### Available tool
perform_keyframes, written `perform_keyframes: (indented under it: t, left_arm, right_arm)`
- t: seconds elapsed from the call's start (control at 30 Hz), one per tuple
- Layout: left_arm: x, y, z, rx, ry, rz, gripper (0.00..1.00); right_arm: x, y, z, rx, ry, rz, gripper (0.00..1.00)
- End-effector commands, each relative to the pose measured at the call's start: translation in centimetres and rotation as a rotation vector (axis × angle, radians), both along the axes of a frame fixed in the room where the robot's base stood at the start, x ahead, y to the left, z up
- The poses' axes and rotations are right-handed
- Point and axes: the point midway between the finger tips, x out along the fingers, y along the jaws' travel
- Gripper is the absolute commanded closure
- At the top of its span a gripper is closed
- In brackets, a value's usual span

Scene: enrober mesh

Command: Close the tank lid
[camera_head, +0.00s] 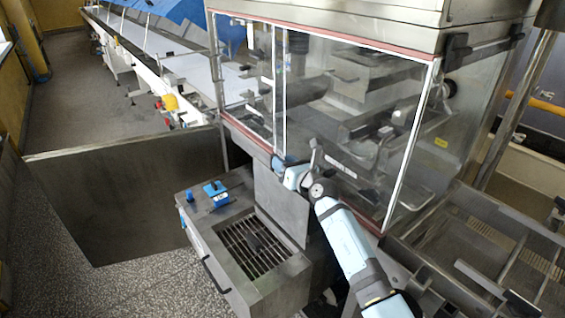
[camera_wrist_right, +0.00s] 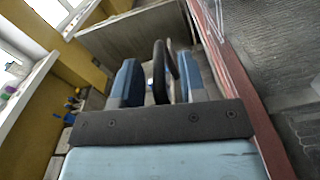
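The tank (camera_head: 235,290) is a grey metal box with a barred grate (camera_head: 255,248) in its open top. Its lid (camera_head: 282,207) is a flat grey plate standing upright at the opening's back edge. My right gripper (camera_head: 281,165) is at the lid's upper edge, in front of the glass. In the right wrist view its two blue fingers (camera_wrist_right: 160,88) stand apart on either side of a dark looped handle (camera_wrist_right: 160,70), with narrow gaps showing. The handle's join to the lid is hidden. My left gripper is not in view.
A glass-walled machine (camera_head: 340,110) stands close behind the lid. A blue valve-like part (camera_head: 216,190) sits on the tank's top at left. A large grey panel (camera_head: 125,190) stands left of the tank. A metal conveyor frame (camera_head: 490,245) is at right.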

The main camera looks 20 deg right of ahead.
Motion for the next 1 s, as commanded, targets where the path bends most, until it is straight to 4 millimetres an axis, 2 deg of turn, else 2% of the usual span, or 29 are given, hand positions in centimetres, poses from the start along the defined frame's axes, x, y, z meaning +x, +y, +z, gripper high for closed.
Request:
perform_keyframes:
  t: [0.13,0.4,0.57,0.83,1.0]
  left_arm:
    - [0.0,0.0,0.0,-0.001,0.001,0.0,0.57]
    - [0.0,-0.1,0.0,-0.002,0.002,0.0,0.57]
    - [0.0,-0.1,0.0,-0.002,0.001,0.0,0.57]
    - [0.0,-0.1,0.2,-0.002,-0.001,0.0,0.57]
    - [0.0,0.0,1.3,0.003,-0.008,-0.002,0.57]
  right_arm:
    - [0.8,0.3,0.0,0.0,0.0,0.001,0.62]
    - [0.9,0.3,0.0,0.0,0.001,0.0,0.62]
    - [0.9,0.3,0.0,0.0,0.0,0.0,0.99]
    - [0.8,0.5,0.1,-0.006,-0.001,0.001,1.0]
    - [0.4,1.8,0.4,-0.05,-0.012,0.001,1.0]
